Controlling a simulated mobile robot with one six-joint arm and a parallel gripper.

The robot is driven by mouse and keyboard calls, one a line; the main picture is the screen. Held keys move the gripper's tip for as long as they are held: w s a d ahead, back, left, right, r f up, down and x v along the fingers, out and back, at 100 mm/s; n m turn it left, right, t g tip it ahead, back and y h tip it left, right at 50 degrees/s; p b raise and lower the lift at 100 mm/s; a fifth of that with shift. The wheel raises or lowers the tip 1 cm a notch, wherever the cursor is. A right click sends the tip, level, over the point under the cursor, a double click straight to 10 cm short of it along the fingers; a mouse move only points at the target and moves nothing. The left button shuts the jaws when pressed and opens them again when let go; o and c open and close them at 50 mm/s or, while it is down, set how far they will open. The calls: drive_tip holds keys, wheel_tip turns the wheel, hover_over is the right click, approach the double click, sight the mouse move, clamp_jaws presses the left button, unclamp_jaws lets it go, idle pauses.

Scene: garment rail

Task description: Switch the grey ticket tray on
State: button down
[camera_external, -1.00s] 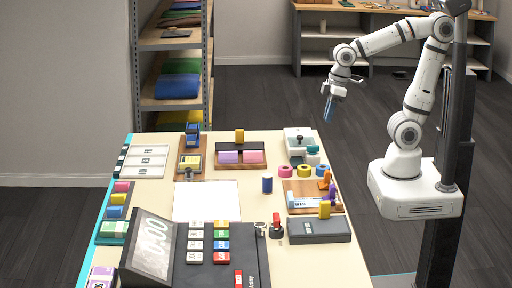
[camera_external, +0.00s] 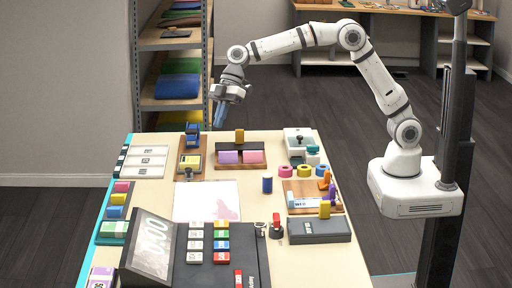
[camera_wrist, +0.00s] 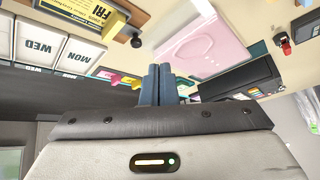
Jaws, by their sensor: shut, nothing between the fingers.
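I cannot tell for certain which item is the grey ticket tray. A dark grey tray (camera_external: 258,145) with a purple pad and a pink pad sits on a brown board at the far middle of the table, with an upright yellow lever (camera_external: 239,136) behind it. A grey box (camera_external: 296,232) with another yellow lever (camera_external: 325,209) stands at the front right. My gripper (camera_external: 219,118) is in the air above the table's far edge, to the left of the far tray's lever, touching nothing. Its blue fingers (camera_wrist: 157,85) are together and empty in the wrist view.
A till (camera_external: 215,265) fills the table's front. A white sheet (camera_external: 190,202) with a pink patch lies mid-table, near a blue cylinder (camera_external: 267,185). A blue-and-yellow item (camera_external: 190,160) stands left of the far tray. A shelf rack (camera_external: 207,60) rises behind.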

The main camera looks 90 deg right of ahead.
sight(187, 169)
drive_tip(key=w+a+f+n+y, duration=0.1)
drive_tip(key=w+a+f+n, duration=0.2)
drive_tip(key=w, duration=0.6)
drive_tip(key=shift+w+a+f+y, duration=0.15)
drive_tip(key=shift+a+f+y, duration=0.25)
drive_tip(key=shift+a+f, duration=0.3)
drive_tip(key=p+x, duration=0.3)
drive_tip(key=x, duration=0.7)
drive_tip(key=shift+w+a, duration=0.1)
drive_tip(key=d, duration=0.1)
drive_tip(key=s+d, duration=0.1)
drive_tip(key=d, duration=0.1)
drive_tip(key=shift+s+d+p, duration=0.1)
drive_tip(key=shift+s+p, duration=0.2)
drive_tip(key=shift+p, duration=0.05)
drive_tip(key=shift+s+d+f, duration=0.1)
drive_tip(key=shift+d+f, duration=0.1)
drive_tip(key=shift+f, duration=0.05)
drive_tip(key=shift+d, duration=0.1)
